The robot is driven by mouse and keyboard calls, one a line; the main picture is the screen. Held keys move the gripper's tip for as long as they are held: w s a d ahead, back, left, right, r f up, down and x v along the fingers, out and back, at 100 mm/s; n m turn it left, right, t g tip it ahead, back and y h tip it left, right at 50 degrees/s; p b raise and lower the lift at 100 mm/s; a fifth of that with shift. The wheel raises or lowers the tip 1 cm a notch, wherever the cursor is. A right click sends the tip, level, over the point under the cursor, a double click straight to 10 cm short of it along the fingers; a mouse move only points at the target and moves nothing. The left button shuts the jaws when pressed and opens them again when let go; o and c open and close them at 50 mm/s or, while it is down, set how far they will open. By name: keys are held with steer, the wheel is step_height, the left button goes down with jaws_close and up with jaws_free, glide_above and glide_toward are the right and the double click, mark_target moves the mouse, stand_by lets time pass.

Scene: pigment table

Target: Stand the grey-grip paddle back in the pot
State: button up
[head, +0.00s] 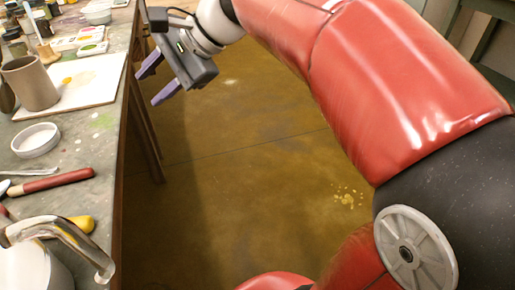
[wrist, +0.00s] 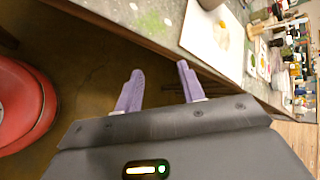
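My gripper (head: 157,80) hangs over the floor just right of the table edge, its two purple fingers apart and nothing between them. The wrist view shows the same open, empty fingers (wrist: 160,85). A taupe pot (head: 32,84) stands upright on the table at the left of the head view, on the corner of a pale board, left of my gripper. A dark, rounded thing (head: 6,97) shows beside the pot at the picture's edge; I cannot tell whether it is a paddle. I cannot make out a grey grip in either view.
The table (head: 93,150) also holds a white dish (head: 36,140), a red-handled tool (head: 50,182), a yellow-handled tool (head: 78,225) and a metal vessel with a bent handle (head: 75,245). Jars and paint pans crowd the far end. The floor (head: 250,140) right of the table is clear.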

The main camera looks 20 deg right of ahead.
steer(key=s+d+f+n+t+h, duration=0.1)
steer(key=s+d+f+n+h, duration=0.8)
steer(key=s+f, duration=0.7)
steer(key=d+f+n, duration=0.1)
steer(key=d+n, duration=0.1)
steer(key=d, duration=0.1)
steer(key=shift+d+f+t, duration=0.2)
steer(key=shift+f+t, duration=0.05)
steer(key=shift+t, duration=0.05)
steer(key=shift+s, duration=0.1)
